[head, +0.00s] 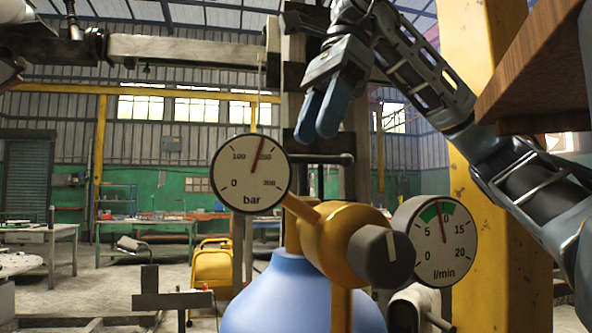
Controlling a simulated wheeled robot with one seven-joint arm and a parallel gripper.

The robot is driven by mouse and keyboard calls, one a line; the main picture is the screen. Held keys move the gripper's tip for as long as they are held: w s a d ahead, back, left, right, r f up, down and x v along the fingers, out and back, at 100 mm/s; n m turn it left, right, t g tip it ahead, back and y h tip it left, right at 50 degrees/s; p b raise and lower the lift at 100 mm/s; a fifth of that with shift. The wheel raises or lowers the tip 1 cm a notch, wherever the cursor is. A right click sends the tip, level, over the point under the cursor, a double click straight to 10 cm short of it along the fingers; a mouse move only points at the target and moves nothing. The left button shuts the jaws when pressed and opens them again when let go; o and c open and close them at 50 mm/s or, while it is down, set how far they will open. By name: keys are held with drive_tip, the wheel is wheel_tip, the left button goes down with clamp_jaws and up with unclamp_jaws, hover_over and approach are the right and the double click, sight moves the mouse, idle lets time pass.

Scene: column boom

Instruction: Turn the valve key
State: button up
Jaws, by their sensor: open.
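The valve key appears to be the dark horizontal bar (338,159) with a rounded right end, above the regulator and behind the bar gauge's upper right edge. Its left part and its stem are partly hidden. My gripper (316,132) points down with its two blue fingers slightly apart and nothing visible between them. In the picture its fingertips are just above the bar; I cannot tell whether they touch it or are in front of it. A blue gas cylinder (290,296) stands below, behind the brass regulator (333,238).
A bar gauge (250,174) sits left of the regulator and a flow gauge (437,240) right. A dark knob (383,258) sticks out in front. A yellow post (465,110) and a wooden board (535,80) are close on the right. The left side is more open.

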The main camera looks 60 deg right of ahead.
sight(303, 158)
drive_tip(key=b+x, duration=0.4)
drive_tip(key=x, duration=0.2)
drive_tip(key=shift+w+a+f+b, duration=0.1)
drive_tip(key=shift+a+f+b, duration=0.05)
drive_tip(key=shift+f+b, duration=0.15)
